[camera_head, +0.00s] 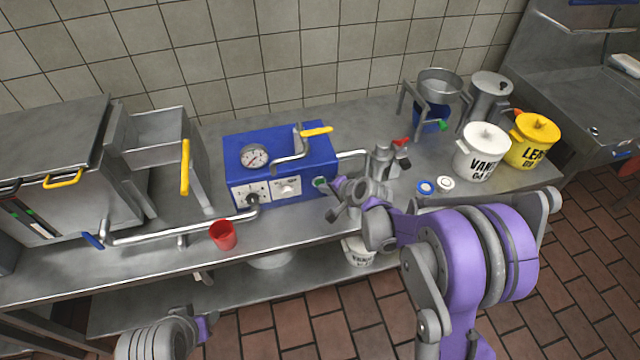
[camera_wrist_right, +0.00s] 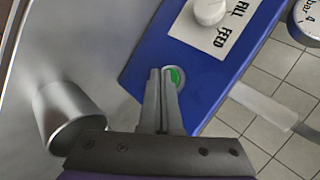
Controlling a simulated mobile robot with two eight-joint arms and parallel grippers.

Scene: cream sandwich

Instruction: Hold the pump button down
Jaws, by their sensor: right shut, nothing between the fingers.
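The blue pump box (camera_head: 290,146) stands on the steel counter with a gauge and white panels on its front. Its green round button (camera_head: 320,183) is at the lower right of the front, and it shows in the right wrist view (camera_wrist_right: 176,76) as well. My right gripper (camera_head: 332,186) is shut and empty, with its fingertips right at the button. In the wrist view the closed fingertips (camera_wrist_right: 162,73) partly cover the button. Whether it is pressed in cannot be told.
A red cup (camera_head: 223,234) stands near the counter's front edge, below a steel pipe. A metal fitting (camera_head: 384,160) stands right of the box, close to my right gripper. White and yellow lidded tubs (camera_head: 483,152) are farther right.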

